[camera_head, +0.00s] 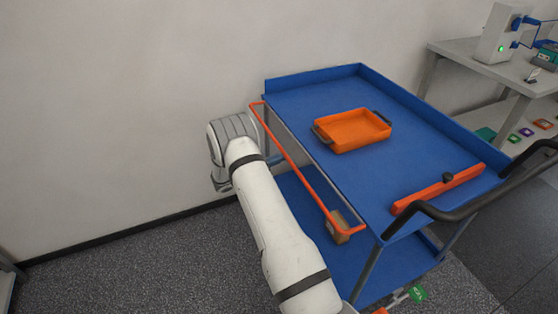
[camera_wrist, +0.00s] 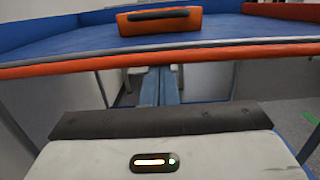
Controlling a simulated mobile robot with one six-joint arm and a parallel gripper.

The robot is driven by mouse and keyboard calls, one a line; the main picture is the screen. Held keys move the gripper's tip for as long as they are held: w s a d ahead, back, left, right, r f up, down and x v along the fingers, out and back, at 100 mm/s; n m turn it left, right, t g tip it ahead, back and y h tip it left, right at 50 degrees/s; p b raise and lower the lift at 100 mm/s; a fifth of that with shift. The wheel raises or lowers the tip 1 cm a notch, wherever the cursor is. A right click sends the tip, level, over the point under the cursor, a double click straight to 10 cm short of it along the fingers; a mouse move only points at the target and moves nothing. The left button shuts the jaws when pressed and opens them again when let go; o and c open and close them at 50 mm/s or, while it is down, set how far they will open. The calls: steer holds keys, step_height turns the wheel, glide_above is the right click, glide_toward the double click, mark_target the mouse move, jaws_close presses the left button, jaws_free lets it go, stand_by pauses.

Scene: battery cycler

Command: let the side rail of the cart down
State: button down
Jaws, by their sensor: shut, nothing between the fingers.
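The cart (camera_head: 345,183) has a blue top tray and a lower shelf. Its orange side rail (camera_head: 293,165) runs along the left long side, outside and beside the tray edge, with its end arms reaching out from the tray. In the wrist view the rail (camera_wrist: 200,58) crosses the picture just below the tray rim. My gripper (camera_head: 276,160) is at the rail's far half, partly hidden by rail and arm. In the wrist view its blue fingers (camera_wrist: 159,86) are together and empty, pointing under the rail and tray. Contact with the rail cannot be told.
An orange tray with dark handles (camera_head: 352,132) stands on the top. An orange bar (camera_head: 440,190) with a black knob lies near the black push handle (camera_head: 470,207). A bench (camera_head: 490,70) stands right; a wall is behind.

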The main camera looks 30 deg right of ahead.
steer(key=shift+d, duration=0.1)
steer(key=a+f+b, duration=0.3)
steer(key=a+f, duration=0.2)
steer(key=a, duration=0.3)
steer(key=shift+w+b, duration=0.2)
steer(key=shift+b, duration=0.1)
